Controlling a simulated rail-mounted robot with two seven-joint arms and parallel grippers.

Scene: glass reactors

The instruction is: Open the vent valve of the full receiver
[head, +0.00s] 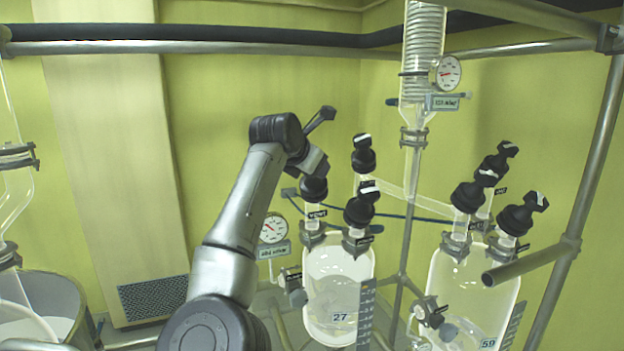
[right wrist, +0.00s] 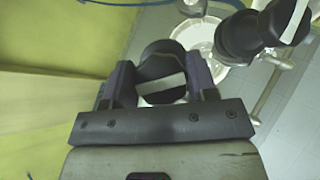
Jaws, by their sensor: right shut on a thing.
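The left glass receiver (head: 322,288), labelled 27, holds pale liquid with its surface high in the vessel. The right receiver (head: 450,285), labelled 59, shows a liquid surface low down. Black valve knobs with white bars top both vessels. My right gripper (head: 314,174) comes down on the left-most knob (head: 314,189) of receiver 27. In the right wrist view my fingers (right wrist: 160,78) are shut around this knob (right wrist: 165,60), its white bar lying roughly across between them. The small tag below it is unreadable. My left gripper is out of view.
Two other knobs (head: 359,210) (head: 363,159) stand close by on receiver 27. A gauge (head: 272,229) hangs left of it. A glass column with a coil (head: 423,45) rises behind. Metal frame rails (head: 590,150) bound the right side.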

